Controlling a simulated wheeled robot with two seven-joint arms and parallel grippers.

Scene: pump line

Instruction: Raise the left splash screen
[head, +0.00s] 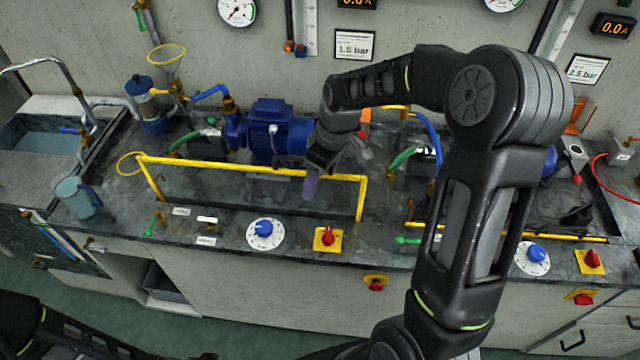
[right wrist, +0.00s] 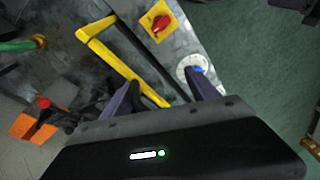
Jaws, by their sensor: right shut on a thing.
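The left splash screen (head: 250,168) is a clear panel in a yellow frame on the left part of the bench. Its yellow top bar stands above the bench top, with side bars running down at both ends; I cannot tell whether it is fully upright. My right gripper (head: 312,182) is shut on the top bar, right of its middle. In the right wrist view the yellow bar of the left splash screen (right wrist: 122,66) runs between the fingers of my right gripper (right wrist: 165,88). My left gripper is out of view.
A blue pump motor (head: 270,130) stands behind the screen. A blue dial (head: 264,233) and a red knob (head: 328,239) lie in front. A second yellow-framed screen (head: 560,236) lies low at right, partly hidden by my arm. A blue jug (head: 75,198) stands at left.

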